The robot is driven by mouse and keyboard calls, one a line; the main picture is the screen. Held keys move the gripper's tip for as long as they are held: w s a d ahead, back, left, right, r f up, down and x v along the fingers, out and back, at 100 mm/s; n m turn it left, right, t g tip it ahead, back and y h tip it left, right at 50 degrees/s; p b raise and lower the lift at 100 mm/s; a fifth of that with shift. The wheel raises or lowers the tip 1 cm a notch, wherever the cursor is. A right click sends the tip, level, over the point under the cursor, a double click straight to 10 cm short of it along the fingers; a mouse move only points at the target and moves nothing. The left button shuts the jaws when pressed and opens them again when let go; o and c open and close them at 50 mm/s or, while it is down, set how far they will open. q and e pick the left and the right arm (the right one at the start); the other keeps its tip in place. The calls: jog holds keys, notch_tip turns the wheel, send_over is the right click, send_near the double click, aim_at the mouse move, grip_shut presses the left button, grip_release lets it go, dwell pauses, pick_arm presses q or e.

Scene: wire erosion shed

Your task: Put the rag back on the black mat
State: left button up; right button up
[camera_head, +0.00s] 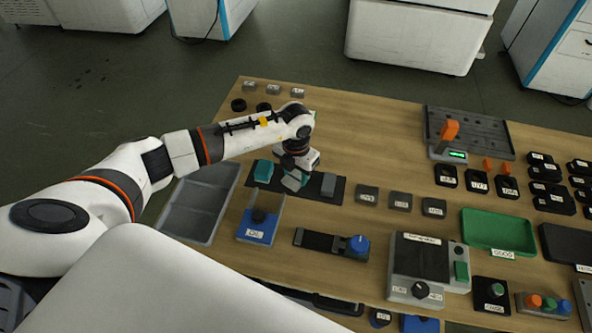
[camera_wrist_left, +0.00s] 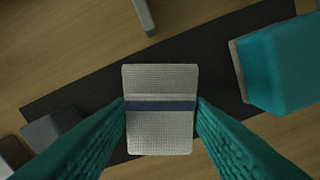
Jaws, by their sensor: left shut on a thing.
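The rag (camera_wrist_left: 160,82) is pale grey-white with a dark blue stripe. My left gripper (camera_head: 294,181) is shut on it, with teal fingers at its two sides in the left wrist view. The black mat (camera_head: 312,190) lies on the wooden bench, and in the left wrist view the mat (camera_wrist_left: 85,88) shows beneath and around the rag. The rag is over the middle of the mat; I cannot tell whether it touches it. In the head view the gripper mostly hides the rag. My right gripper is not in view.
A teal block (camera_head: 263,171) and a grey block (camera_head: 328,185) stand on the mat, either side of the gripper. A grey tray (camera_head: 204,206) lies left, a blue-based holder (camera_head: 257,228) in front. Small labelled grey blocks (camera_head: 367,195) stand right. Bare wood lies behind the mat.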

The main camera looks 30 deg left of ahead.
aim_at(296, 175)
pick_arm(q)
jog(key=shift+f, duration=0.1)
jog(key=shift+f, duration=0.15)
jog(key=o, duration=0.8)
jog(key=shift+o, duration=0.8)
jog(key=shift+r, duration=0.4)
jog(key=shift+w+r, duration=0.1)
jog(key=shift+r, duration=0.25)
notch_tip(296, 175, up, 11)
jog(key=b, duration=0.2)
